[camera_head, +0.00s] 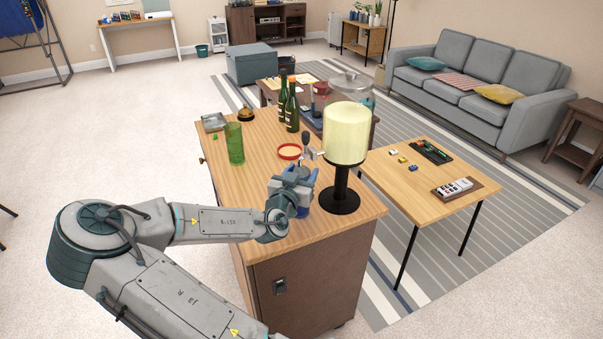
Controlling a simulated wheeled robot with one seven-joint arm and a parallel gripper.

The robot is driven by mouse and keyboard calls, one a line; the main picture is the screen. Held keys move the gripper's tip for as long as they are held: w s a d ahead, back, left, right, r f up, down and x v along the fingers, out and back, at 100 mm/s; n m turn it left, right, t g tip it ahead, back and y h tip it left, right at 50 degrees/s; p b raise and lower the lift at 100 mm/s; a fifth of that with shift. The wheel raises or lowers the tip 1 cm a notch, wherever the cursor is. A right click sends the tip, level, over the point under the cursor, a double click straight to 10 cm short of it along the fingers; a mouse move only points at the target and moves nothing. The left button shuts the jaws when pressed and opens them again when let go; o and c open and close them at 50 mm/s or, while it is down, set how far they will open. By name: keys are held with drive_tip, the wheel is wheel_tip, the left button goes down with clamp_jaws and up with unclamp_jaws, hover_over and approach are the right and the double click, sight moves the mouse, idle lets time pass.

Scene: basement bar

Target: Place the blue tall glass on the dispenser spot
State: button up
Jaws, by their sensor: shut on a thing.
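A round red-rimmed spot (289,152) lies on the top to the left of the tap, beyond my gripper. I cannot tell whether the glass touches the top.
A green tall glass (234,143) stands at the left of the cabinet top (262,170). Two dark bottles (287,103), a bell (245,114) and a grey tray (214,122) are farther back. A low table (415,200) with small items stands to the right.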

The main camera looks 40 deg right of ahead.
drive_tip(key=shift+f, duration=0.15)
drive_tip(key=o, duration=1.6)
